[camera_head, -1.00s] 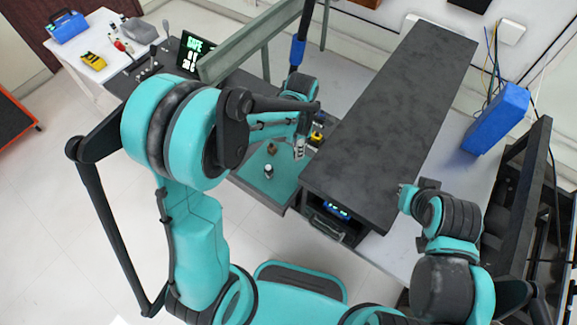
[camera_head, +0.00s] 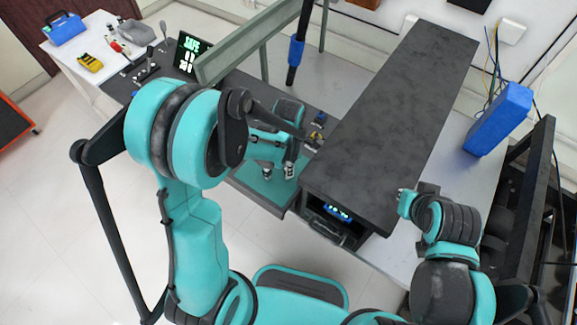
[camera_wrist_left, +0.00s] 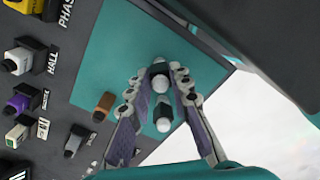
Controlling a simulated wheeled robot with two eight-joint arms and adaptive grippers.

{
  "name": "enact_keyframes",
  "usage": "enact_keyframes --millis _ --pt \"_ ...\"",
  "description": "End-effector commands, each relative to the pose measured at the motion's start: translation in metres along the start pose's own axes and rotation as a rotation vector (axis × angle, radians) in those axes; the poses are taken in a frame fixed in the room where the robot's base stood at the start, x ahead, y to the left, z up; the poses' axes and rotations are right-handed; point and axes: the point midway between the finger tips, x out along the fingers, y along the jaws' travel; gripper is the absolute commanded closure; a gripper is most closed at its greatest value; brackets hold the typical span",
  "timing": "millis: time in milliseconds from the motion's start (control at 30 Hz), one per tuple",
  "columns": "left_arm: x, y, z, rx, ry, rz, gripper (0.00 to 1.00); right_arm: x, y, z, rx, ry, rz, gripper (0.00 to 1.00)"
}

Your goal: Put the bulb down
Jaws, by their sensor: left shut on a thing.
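My left gripper (camera_head: 279,170) is low over the teal mat (camera_head: 250,181), in front of the dark bench. In the left wrist view, my left gripper (camera_wrist_left: 159,82) has its fingers on both sides of a bulb (camera_wrist_left: 158,76) with a pale rounded top and dark collar, and is shut on it. A second pale-and-dark piece (camera_wrist_left: 164,116) shows between the fingers, nearer the camera; I cannot tell whether it is separate. Whether the bulb touches the mat is unclear. My right gripper (camera_head: 404,196) is at the right by the dark bench; its fingers are not clear.
A brown piece (camera_wrist_left: 104,106) stands at the mat's edge. Several connector blocks, including a purple one (camera_wrist_left: 20,104), line the dark panel. A green frame (camera_head: 225,62) and the dark bench (camera_head: 385,120) flank the mat. A display (camera_head: 190,52) reads SAFE.

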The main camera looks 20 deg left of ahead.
Motion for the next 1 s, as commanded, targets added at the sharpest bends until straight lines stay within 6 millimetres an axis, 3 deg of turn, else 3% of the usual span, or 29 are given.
enact_keyframes --millis 33,100,467,567,1000 --pt "0.001 0.000 0.000 0.000 0.000 0.000 0.72 0.001 0.000 0.001 0.000 0.000 0.000 1.00" --pt "0.001 0.000 0.000 0.000 0.000 0.000 0.59 0.001 0.000 0.001 0.000 0.000 0.000 1.00" --pt "-0.004 0.000 0.000 0.000 0.000 0.000 0.59 -0.003 0.000 -0.002 0.000 0.000 0.000 1.00" --pt "-0.017 0.000 0.000 0.000 0.000 0.000 0.59 -0.007 0.000 -0.005 0.000 0.000 0.000 1.00" --pt "-0.107 0.000 0.000 0.000 0.000 0.000 0.59 -0.030 0.000 -0.021 0.000 0.000 0.000 1.00"
